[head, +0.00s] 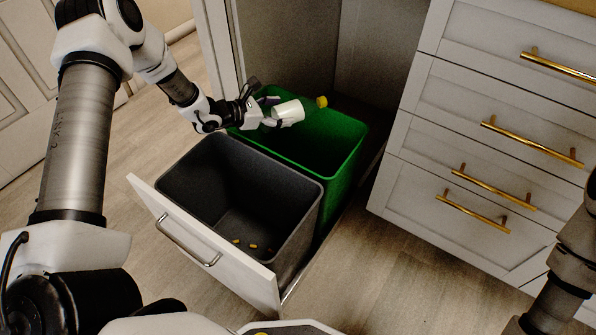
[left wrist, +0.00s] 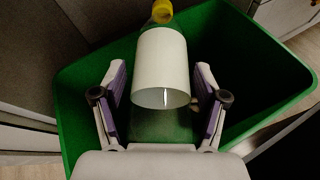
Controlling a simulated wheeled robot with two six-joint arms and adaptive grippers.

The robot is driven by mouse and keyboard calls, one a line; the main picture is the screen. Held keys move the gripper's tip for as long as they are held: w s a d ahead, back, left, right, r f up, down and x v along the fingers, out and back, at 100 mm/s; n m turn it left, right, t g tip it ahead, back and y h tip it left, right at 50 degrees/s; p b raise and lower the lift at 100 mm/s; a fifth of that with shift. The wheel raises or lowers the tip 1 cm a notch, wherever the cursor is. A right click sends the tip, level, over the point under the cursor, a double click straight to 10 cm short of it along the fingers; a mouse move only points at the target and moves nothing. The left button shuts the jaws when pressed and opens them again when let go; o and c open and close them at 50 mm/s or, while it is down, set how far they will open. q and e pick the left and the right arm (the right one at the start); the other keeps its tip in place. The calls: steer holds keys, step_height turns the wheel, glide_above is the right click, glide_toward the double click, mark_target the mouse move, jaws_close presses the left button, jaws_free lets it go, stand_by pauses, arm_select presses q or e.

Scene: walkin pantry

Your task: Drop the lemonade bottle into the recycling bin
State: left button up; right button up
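The lemonade bottle has a white label (head: 287,112) and a yellow cap (head: 321,102). It lies on its side in the air over the mouth of the green bin (head: 345,160). In the left wrist view the bottle (left wrist: 162,65) points away from me with its cap at the far end. My left gripper (head: 270,117) is at the bottle's base end. In the left wrist view its purple-padded fingers (left wrist: 161,85) stand on either side of the bottle, with a narrow gap showing on both sides. My right gripper is out of view.
A dark grey bin (head: 185,165) with a few small orange-brown bits at its bottom stands in front of the green one, in the same pulled-out drawer (head: 190,255). White drawers (head: 480,150) with brass handles stand to the right. The wooden floor is clear.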

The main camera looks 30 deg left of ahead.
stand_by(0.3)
arm_select(q)
steer(key=shift+v, duration=6)
